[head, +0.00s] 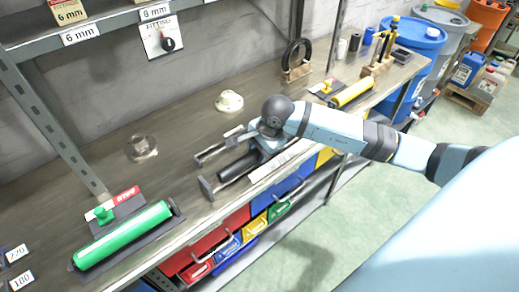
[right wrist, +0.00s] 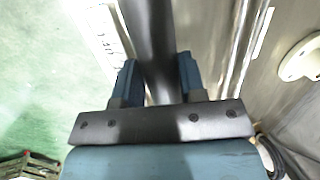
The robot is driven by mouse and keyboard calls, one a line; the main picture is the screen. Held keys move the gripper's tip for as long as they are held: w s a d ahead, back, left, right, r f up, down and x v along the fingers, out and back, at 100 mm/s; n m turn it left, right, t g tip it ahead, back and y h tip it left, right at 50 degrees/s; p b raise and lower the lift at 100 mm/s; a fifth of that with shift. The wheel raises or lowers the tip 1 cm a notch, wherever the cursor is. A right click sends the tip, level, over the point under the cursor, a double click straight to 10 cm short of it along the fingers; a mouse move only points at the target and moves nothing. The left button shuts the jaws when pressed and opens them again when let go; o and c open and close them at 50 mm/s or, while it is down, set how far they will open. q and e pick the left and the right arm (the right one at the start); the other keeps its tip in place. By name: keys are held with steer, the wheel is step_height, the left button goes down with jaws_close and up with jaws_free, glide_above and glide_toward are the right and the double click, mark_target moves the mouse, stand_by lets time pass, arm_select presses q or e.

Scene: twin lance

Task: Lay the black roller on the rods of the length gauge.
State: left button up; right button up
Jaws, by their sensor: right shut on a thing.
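The black roller (head: 238,167) is a dark cylinder near the front edge of the bench in the head view. My right gripper (head: 262,152) is shut on it, and in the right wrist view the roller (right wrist: 151,35) runs between my two blue fingers (right wrist: 158,80). The length gauge (head: 206,188) is partly hidden by my arm. Its pale metal rods (head: 213,152) lie just behind the roller in the head view and to the right of it in the right wrist view (right wrist: 238,45). I cannot tell whether the roller touches the gauge. My left gripper is not in view.
A green roller (head: 123,235) on a stand lies at the front left, and a yellow roller (head: 352,92) on another at the right. A white flanged fitting (head: 229,101) and a metal one (head: 141,148) stand behind. Shelf posts (head: 50,125) rise from the bench.

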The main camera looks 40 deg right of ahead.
steer(key=o, duration=1.2)
steer(key=shift+o, duration=0.2)
steer(key=v, duration=1.4)
steer(key=shift+b, duration=0.35)
steer(key=shift+f, duration=0.1)
